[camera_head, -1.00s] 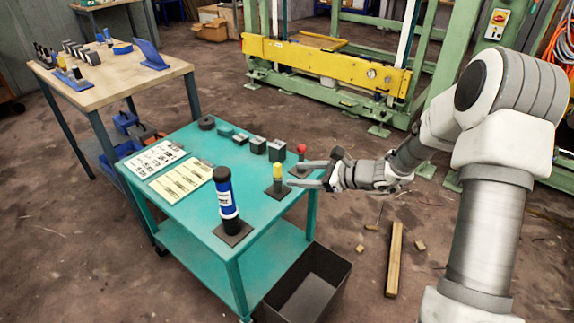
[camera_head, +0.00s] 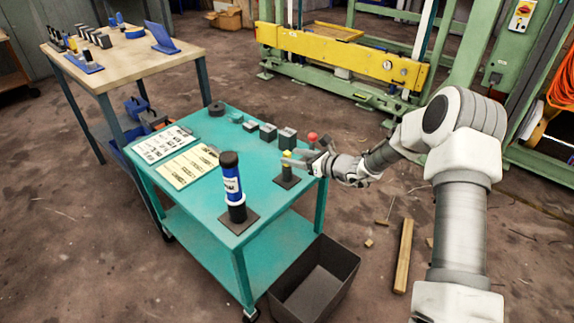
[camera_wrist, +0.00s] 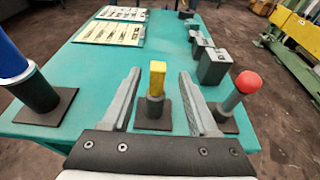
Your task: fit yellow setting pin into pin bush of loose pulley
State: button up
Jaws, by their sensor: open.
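The yellow setting pin (camera_wrist: 157,78) stands upright in a grey holder on a dark square base (camera_wrist: 153,116) on the teal cart. In the wrist view it sits between the two fingers of my open gripper (camera_wrist: 157,85), with space on both sides. In the head view the pin (camera_head: 287,155) is partly covered by my gripper (camera_head: 298,158), which reaches in from the right at the cart's right edge. I cannot tell any loose pulley or pin bush in these views.
A red-topped pin (camera_wrist: 247,83) stands close right of my gripper. A blue and black cylinder (camera_head: 232,185) stands on the left. Grey blocks (camera_head: 268,131) and paper sheets (camera_head: 188,166) lie on the teal cart (camera_head: 258,218). An open dark bin (camera_head: 315,281) is on the floor.

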jog(key=b+x, duration=0.2)
jog(key=x, duration=0.3)
jog(key=shift+a+f, duration=0.3)
jog(key=shift+a, duration=0.05)
jog(key=shift+w+a, duration=0.15)
jog(key=shift+w, duration=0.1)
jog(key=shift+c, duration=0.3)
grip_shut()
